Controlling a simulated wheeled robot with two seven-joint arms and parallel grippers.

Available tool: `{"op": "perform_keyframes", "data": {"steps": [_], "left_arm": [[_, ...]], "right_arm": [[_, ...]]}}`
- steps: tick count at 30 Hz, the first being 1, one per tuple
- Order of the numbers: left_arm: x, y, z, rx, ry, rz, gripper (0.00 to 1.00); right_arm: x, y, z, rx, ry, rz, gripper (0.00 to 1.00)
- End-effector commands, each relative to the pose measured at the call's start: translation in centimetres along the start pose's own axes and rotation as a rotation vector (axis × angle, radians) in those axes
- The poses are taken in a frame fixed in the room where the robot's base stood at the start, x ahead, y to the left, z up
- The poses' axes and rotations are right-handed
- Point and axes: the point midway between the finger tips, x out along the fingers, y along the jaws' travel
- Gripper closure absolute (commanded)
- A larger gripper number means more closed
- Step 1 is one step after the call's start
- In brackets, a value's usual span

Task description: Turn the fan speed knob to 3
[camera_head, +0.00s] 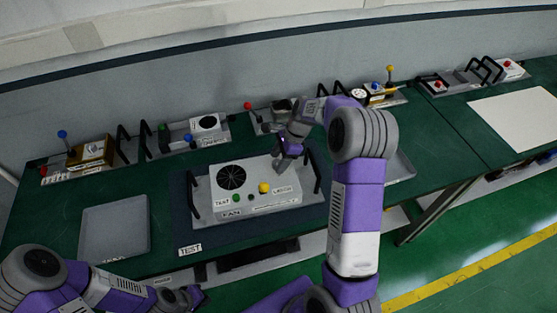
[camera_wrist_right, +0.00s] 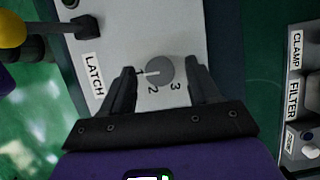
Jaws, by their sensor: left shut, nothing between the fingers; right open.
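The fan box (camera_head: 217,208), a white-topped unit with a black round grille, sits on the dark mat at the table's middle. In the right wrist view its grey round knob (camera_wrist_right: 160,70) has a white pointer line aimed left at the printed 1; the 2 is below and the 3 to the lower right. My right gripper (camera_wrist_right: 161,73) is open, one finger on either side of the knob, with gaps visible. In the head view my right gripper (camera_head: 285,160) hides the knob at the box's back right. My left gripper (camera_head: 197,297) is shut and empty at the table's front edge.
A yellow-topped latch lever (camera_head: 264,188) stands on the box near my right gripper; it also shows in the wrist view (camera_wrist_right: 12,30). Black handles flank the box. A grey tray (camera_head: 115,225) lies left. Other small stations line the wall.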

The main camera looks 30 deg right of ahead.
Motion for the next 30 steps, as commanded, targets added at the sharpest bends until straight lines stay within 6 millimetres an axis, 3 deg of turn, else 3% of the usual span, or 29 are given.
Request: {"op": "perform_keyframes", "data": {"steps": [10,21,30], "left_arm": [[0.04,-0.02,0.0,0.0,0.0,0.0,1.0],[0.05,-0.02,0.0,0.0,0.0,0.0,1.0],[-0.27,0.1,0.02,0.0,0.0,0.0,1.0]], "right_arm": [[0.56,-0.02,-0.01,0.0,0.0,-0.002,0.39],[0.54,-0.02,-0.01,0.0,0.0,-0.002,0.94],[0.5,-0.05,0.01,-0.032,0.0,0.013,0.95]]}}
